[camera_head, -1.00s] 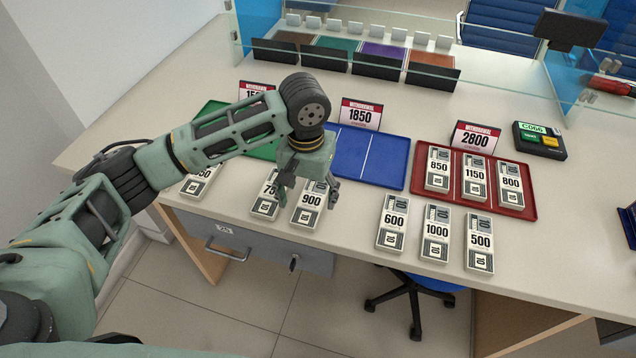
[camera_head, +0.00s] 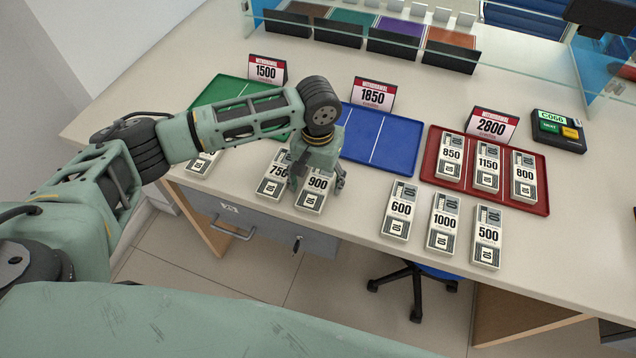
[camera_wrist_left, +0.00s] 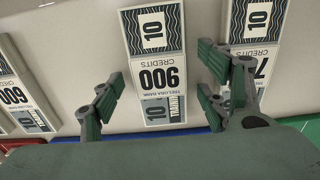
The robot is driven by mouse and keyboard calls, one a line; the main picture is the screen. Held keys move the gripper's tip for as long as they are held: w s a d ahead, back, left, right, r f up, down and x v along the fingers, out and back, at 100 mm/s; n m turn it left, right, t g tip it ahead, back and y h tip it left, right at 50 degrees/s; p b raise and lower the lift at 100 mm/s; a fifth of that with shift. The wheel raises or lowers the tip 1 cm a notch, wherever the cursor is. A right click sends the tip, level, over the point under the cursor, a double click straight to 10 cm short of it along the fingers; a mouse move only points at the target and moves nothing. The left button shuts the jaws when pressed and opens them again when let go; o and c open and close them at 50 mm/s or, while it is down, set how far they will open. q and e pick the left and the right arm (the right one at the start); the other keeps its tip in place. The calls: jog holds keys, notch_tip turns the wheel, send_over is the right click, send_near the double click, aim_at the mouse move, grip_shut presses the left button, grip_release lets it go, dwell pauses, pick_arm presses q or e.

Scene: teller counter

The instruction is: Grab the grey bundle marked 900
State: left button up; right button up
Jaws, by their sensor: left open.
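The grey bundle marked 900 (camera_head: 313,197) lies flat near the front edge of the counter. My left gripper (camera_head: 318,178) is open above its far end. In the left wrist view the 900 bundle (camera_wrist_left: 158,72) lies between the two open fingers of my left gripper (camera_wrist_left: 157,92), with a gap on both sides. It is not gripped. The right finger comes close to the neighbouring bundle marked 7-something (camera_wrist_left: 252,25), which reads 750 in the head view (camera_head: 272,178). My right gripper is not in view.
Bundles marked 600 (camera_head: 400,210), 1000 (camera_head: 442,224) and 500 (camera_head: 487,238) lie to the right. A red tray (camera_head: 535,203) holds bundles 850, 1150 and 800. A blue tray (camera_head: 400,140) and a green tray (camera_head: 222,92) stand behind. Another bundle (camera_head: 203,163) lies left, partly hidden.

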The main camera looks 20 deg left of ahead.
pick_arm(q)
jog(key=c, duration=1.3)
jog(key=shift+r, duration=0.15)
